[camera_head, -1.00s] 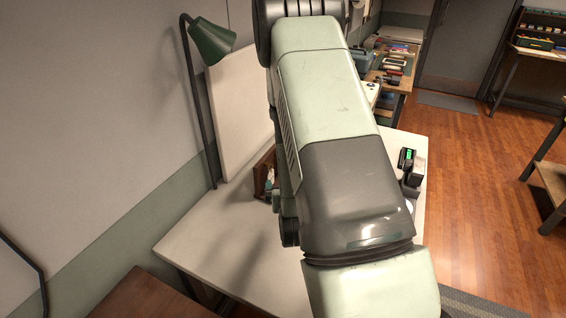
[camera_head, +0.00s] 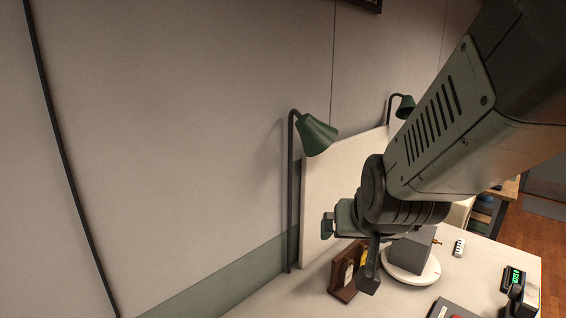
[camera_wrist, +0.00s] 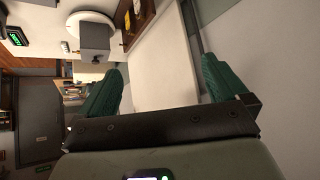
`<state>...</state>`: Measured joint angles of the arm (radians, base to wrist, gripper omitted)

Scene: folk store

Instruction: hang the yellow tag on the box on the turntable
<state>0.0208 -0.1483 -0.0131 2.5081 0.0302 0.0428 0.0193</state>
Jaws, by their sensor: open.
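The grey box (camera_head: 409,251) sits on the round white turntable (camera_head: 424,279) on the table. A small brass-coloured piece shows at the box's right side. A wooden rack (camera_head: 343,295) stands left of the turntable, partly hidden by my gripper. A small yellow patch, likely the yellow tag (camera_head: 363,255), shows at the rack. In the wrist view, the box (camera_wrist: 95,37), turntable (camera_wrist: 72,22) and rack (camera_wrist: 146,11) are at the top, with yellow on the rack (camera_wrist: 127,21). My gripper (camera_wrist: 160,76) is open and empty, with its green fingers wide apart, away from the rack and box.
A white upright panel (camera_head: 335,185) and a green lamp (camera_head: 317,136) stand behind the rack. A device with a green display (camera_head: 515,278) is at the table's right. A small white item (camera_head: 458,248) lies beyond the turntable. The front-left tabletop is clear.

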